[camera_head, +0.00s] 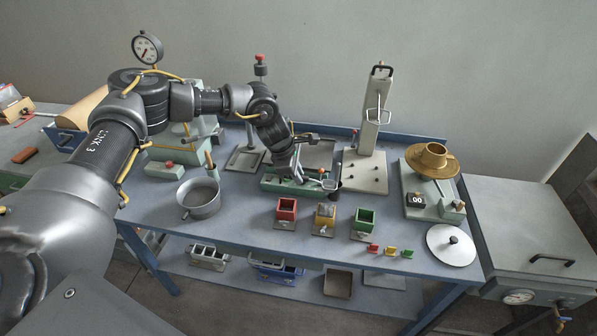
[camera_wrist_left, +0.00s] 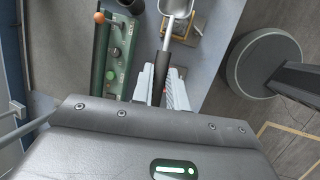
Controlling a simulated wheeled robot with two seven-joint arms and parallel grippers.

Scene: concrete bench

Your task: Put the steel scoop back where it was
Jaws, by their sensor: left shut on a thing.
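The steel scoop has a bright metal bowl (camera_wrist_left: 177,6) and a dark handle (camera_wrist_left: 162,68) in the left wrist view. My left gripper (camera_wrist_left: 161,92) is shut on the dark handle, with the bowl pointing away from the palm. I cannot tell whether the scoop touches anything below. My right gripper is not in view.
Red (camera_head: 286,209), yellow (camera_head: 325,215) and green (camera_head: 364,219) bins stand in front. A steel pot (camera_head: 200,198) is left of them. A tall press (camera_head: 374,120) and a scale with a brass pan (camera_head: 433,160) stand right. A round lid (camera_head: 451,246) lies at the front right.

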